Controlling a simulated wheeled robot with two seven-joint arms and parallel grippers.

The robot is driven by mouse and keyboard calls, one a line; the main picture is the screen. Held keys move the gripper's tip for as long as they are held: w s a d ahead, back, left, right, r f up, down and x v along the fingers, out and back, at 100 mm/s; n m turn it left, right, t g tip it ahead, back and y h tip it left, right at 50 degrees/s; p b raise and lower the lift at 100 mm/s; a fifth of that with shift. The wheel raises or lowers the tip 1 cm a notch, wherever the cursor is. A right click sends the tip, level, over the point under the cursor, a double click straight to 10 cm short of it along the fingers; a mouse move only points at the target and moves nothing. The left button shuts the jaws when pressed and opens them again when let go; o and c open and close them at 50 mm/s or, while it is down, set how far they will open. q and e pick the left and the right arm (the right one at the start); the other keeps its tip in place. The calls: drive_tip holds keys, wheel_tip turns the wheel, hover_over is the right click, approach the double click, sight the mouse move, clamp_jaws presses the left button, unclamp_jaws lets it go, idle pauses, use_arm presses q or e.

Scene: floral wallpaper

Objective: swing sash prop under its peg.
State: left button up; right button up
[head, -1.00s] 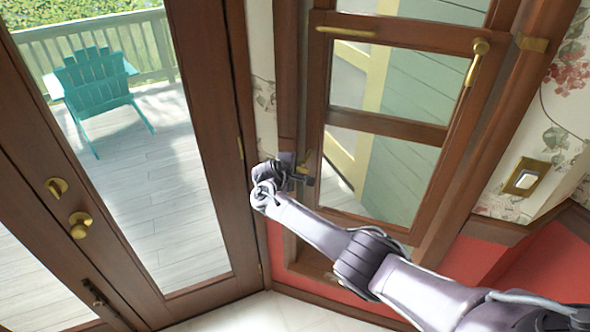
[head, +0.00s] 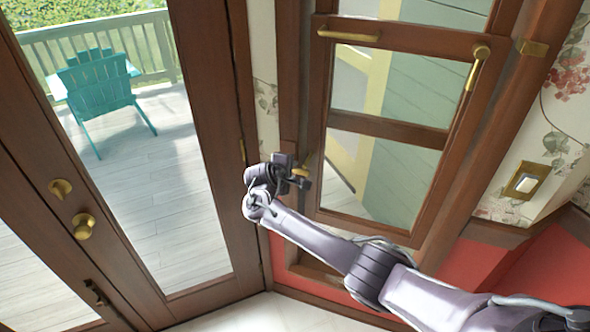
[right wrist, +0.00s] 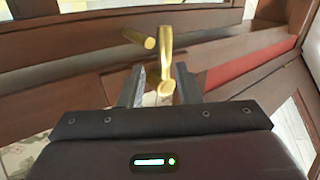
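The sash prop (right wrist: 165,52) is a slim brass bar with a rounded end, seen in the right wrist view. Its near end lies between the two fingers of my right gripper (right wrist: 161,86), which stand apart with a visible gap beside the bar. A short brass peg (right wrist: 138,38) sticks out just left of the prop. In the head view my right gripper (head: 298,174) is at the lower left of the window sash (head: 390,128), with a bit of brass showing at its fingers; which part it is I cannot tell. My left gripper is not in view.
The sash carries a brass bar handle (head: 348,36) and a brass lever handle (head: 475,68). A glazed wooden door (head: 205,90) with brass knobs stands left of my arm. A light switch (head: 525,181) is on the floral wall at right.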

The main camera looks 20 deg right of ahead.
drive_tip(key=v, duration=0.3)
drive_tip(key=shift+f, duration=0.1)
idle(0.3)
drive_tip(key=s+d+f+g+y+b, duration=0.1)
drive_tip(key=s+f, duration=0.6)
drive_tip(key=f, duration=0.5)
drive_tip(key=s+f+m+g+y+b, duration=0.1)
drive_tip(key=s+f, duration=0.5)
drive_tip(key=f, duration=0.6)
drive_tip(key=s+d+f+g+y+b, duration=0.1)
drive_tip(key=s+f, duration=0.6)
drive_tip(key=f, duration=0.5)
drive_tip(key=s+a+f+m+g+y+b, duration=0.1)
drive_tip(key=s+f, duration=0.5)
drive_tip(key=s, duration=0.7)
drive_tip(key=s+a+f+m+g+y+b, duration=0.1)
drive_tip(key=s+f+m+y, duration=0.1)
drive_tip(key=s+f, duration=0.5)
drive_tip(key=s+a+f+m+g+y, duration=0.2)
drive_tip(key=s+f, duration=0.5)
drive_tip(key=s, duration=1.3)
drive_tip(key=shift+f+m+b, duration=0.15)
drive_tip(key=shift+m+b, duration=0.25)
drive_tip(key=shift+m, duration=0.3)
